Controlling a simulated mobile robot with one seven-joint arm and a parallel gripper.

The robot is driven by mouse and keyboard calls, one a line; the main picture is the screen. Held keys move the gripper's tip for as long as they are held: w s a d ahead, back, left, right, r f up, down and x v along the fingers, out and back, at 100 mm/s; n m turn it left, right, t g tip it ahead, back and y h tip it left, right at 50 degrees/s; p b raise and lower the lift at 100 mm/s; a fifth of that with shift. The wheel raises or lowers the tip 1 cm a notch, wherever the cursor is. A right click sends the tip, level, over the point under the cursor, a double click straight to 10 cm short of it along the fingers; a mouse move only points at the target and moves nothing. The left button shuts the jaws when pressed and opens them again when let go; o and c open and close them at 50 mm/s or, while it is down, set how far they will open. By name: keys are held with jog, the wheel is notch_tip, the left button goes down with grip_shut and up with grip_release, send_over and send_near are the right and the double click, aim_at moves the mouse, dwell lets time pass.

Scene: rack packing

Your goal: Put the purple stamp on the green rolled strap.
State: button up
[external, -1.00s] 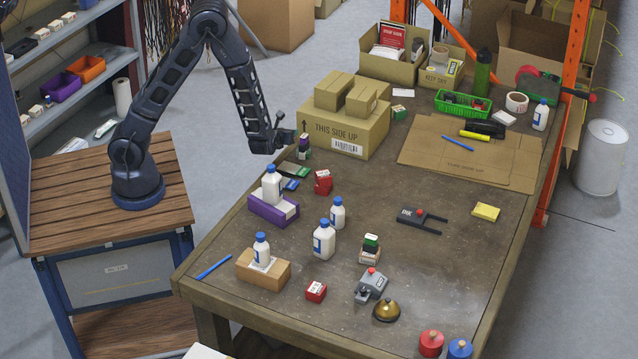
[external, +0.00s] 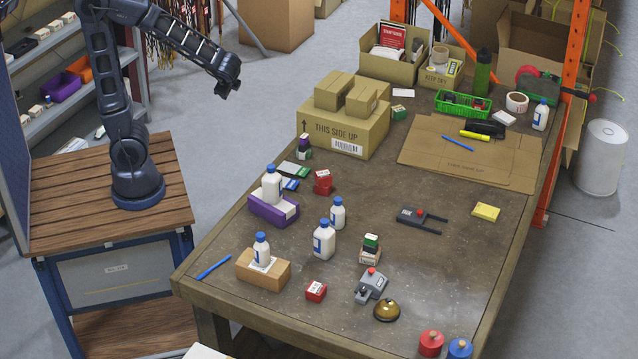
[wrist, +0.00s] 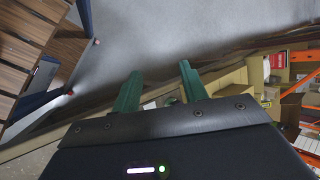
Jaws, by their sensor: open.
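A small purple block (external: 303,139), which looks like the purple stamp, sits upright on top of a small green and white piece (external: 304,153). The pair stands at the table's left edge, in front of the large carton. The lower piece may be the green rolled strap; it is too small to tell. My gripper (external: 228,88) is up in the air left of the table, well away from the pair. In the wrist view my gripper (wrist: 160,85) has its two green fingers apart with nothing between them.
A large carton (external: 345,130) with smaller boxes on it stands behind the pair. Green and blue flat packets (external: 292,170), a red block (external: 323,182) and a purple box (external: 265,210) bearing a white bottle (external: 271,185) lie in front.

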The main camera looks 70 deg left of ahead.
jog(key=s+d+r+n+t+h, duration=0.3)
jog(key=s+d+r+n+h, duration=0.4)
jog(key=s, duration=0.6)
jog(key=shift+s+d+r+n+h, duration=0.2)
jog(key=shift+d+r+n+h, duration=0.3)
jog(key=shift+d+r, duration=0.9)
jog(key=shift+d+f, duration=0.1)
jog(key=shift+f, duration=0.05)
